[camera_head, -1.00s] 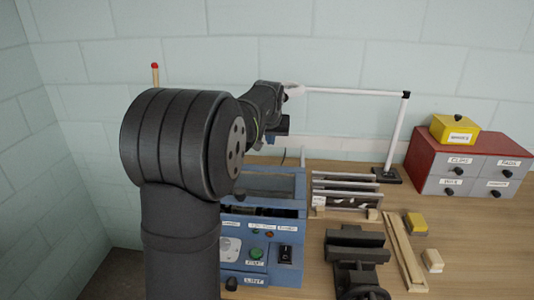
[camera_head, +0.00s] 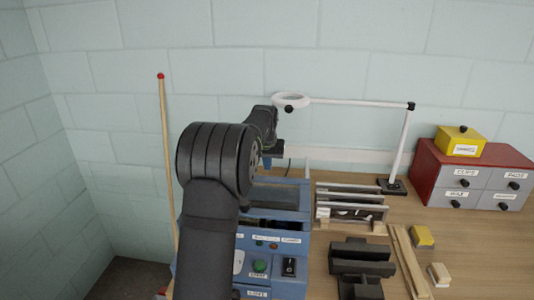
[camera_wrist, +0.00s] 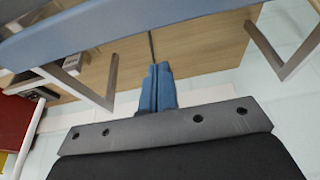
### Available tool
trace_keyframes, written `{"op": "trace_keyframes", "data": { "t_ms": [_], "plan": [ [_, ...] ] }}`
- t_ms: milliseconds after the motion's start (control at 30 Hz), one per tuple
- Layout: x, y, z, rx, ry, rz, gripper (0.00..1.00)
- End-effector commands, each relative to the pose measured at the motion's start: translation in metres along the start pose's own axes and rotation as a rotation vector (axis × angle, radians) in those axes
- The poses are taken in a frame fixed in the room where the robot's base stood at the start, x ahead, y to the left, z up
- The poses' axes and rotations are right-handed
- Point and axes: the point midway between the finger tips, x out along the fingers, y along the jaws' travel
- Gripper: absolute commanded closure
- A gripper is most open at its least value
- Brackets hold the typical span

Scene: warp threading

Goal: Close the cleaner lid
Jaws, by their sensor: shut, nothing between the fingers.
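The cleaner, a blue machine (camera_head: 292,234) with labelled buttons and a black switch on its front, stands on the bench, partly hidden behind my arm. A dark, blue-framed section shows at its upper back; I cannot tell the lid's angle. In the wrist view a broad blue edge (camera_wrist: 150,25) runs across the top, probably part of the cleaner. My gripper (camera_wrist: 158,65) has its two blue fingers together and empty, pointing towards that edge. In the head view my gripper (camera_head: 274,149) is above the back of the cleaner, mostly hidden by my arm; contact cannot be told.
A white lamp arm (camera_head: 350,101) stands behind the cleaner. Right of it are a slotted rack (camera_head: 350,204), a dark vise (camera_head: 360,260), wooden strips (camera_head: 408,262) and a red drawer cabinet (camera_head: 428,172). A red-tipped wooden pole (camera_head: 167,150) stands at the left.

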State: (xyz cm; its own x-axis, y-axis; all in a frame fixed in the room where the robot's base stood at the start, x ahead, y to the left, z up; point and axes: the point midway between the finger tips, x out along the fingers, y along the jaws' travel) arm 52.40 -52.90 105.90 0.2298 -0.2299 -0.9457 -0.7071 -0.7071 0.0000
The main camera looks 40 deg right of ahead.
Motion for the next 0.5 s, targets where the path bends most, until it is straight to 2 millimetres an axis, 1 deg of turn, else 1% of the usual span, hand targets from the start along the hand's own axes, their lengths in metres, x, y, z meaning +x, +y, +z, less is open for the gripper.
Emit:
{"op": "trace_keyframes", "data": {
  "t_ms": [33, 233, 367, 500],
  "plan": [
    [-0.009, 0.0, 0.006, 0.0, 0.004, 0.0, 1.0],
    [-0.015, 0.0, 0.026, 0.0, 0.003, 0.0, 1.0],
    [-0.017, 0.0, 0.032, 0.0, 0.004, 0.0, 1.0],
    [-0.018, 0.0, 0.034, 0.0, 0.005, 0.0, 1.0]
  ]
}}
